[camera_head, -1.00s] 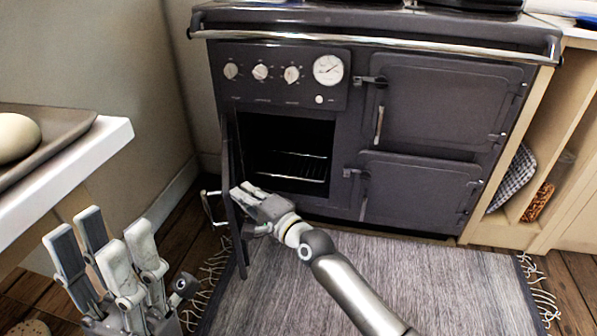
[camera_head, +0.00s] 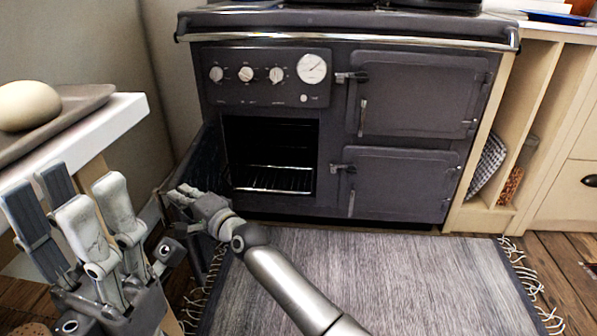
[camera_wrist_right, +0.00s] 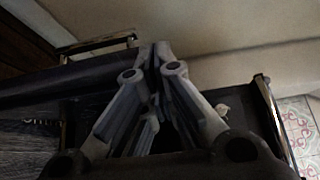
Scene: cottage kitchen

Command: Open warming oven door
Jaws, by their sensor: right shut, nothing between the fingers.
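The dark stove (camera_head: 345,125) stands against the wall. Its lower left oven compartment (camera_head: 270,155) is open, with a wire rack (camera_head: 272,179) inside. The oven door (camera_head: 205,160) is swung wide out to the left. My right gripper (camera_head: 183,193) is shut and empty at the inner side of the door; I cannot tell whether it touches. In the right wrist view its fingers (camera_wrist_right: 155,75) meet in front of the dark door, with a metal bar handle (camera_wrist_right: 100,45) beyond. My left gripper (camera_head: 80,205) is open and empty at lower left.
A white counter (camera_head: 125,115) with a tray (camera_head: 75,108) and a pale round object (camera_head: 28,105) stands at the left, close to my left gripper. A grey fringed rug (camera_head: 370,275) covers the floor before the stove. Open shelves (camera_head: 515,120) stand at the right.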

